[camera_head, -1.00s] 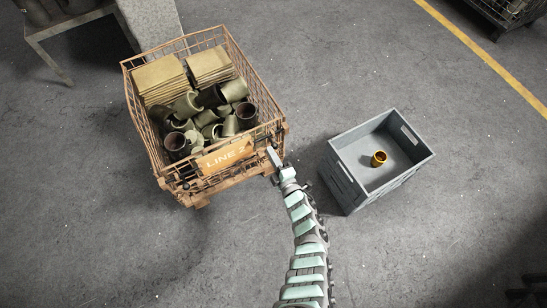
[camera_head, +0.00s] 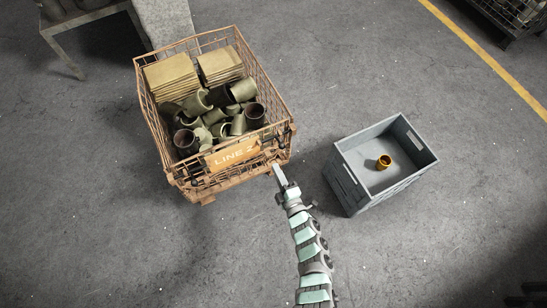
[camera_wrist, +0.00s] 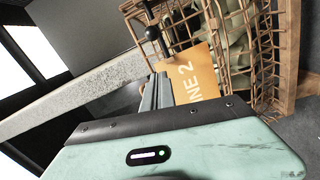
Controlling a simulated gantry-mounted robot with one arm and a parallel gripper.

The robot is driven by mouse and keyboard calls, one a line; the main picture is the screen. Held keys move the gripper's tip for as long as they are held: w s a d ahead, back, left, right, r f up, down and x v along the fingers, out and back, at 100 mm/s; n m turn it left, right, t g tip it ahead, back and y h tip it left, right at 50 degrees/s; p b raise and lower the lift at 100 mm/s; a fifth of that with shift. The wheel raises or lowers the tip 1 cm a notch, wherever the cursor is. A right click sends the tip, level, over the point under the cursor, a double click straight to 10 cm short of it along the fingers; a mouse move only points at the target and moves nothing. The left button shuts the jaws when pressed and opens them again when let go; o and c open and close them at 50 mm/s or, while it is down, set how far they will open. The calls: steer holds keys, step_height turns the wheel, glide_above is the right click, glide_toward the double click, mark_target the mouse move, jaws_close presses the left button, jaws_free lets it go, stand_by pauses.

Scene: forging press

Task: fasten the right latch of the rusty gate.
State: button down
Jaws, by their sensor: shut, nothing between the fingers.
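The rusty gate is the front mesh panel (camera_head: 215,182) of a wire cage, with an orange LINE 2 sign (camera_head: 233,155) on it. My gripper (camera_head: 277,170) is shut and empty, just in front of the gate's right end. In the wrist view its closed fingers (camera_wrist: 157,92) lie beside the orange sign (camera_wrist: 192,75). A black ball knob (camera_wrist: 152,33) on a dark rod, at the right latch, shows beyond the fingertips and appears apart from them. In the head view the right latch is small and dark; whether it is fastened cannot be told.
The cage holds several olive and dark pipe pieces (camera_head: 215,115) and stacked tan slabs (camera_head: 172,75). A grey bin (camera_head: 350,190) with a gold ring (camera_head: 384,162) stands to the right. Bare floor lies between them. A table (camera_head: 75,22) stands at back left.

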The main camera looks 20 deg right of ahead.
steer(key=s, duration=0.4)
steer(key=shift+s+r+p, duration=0.1)
steer(key=shift+s+p, duration=0.2)
steer(key=shift+p, duration=0.1)
steer(key=shift+w+a+r, duration=0.1)
steer(key=shift+a, duration=0.05)
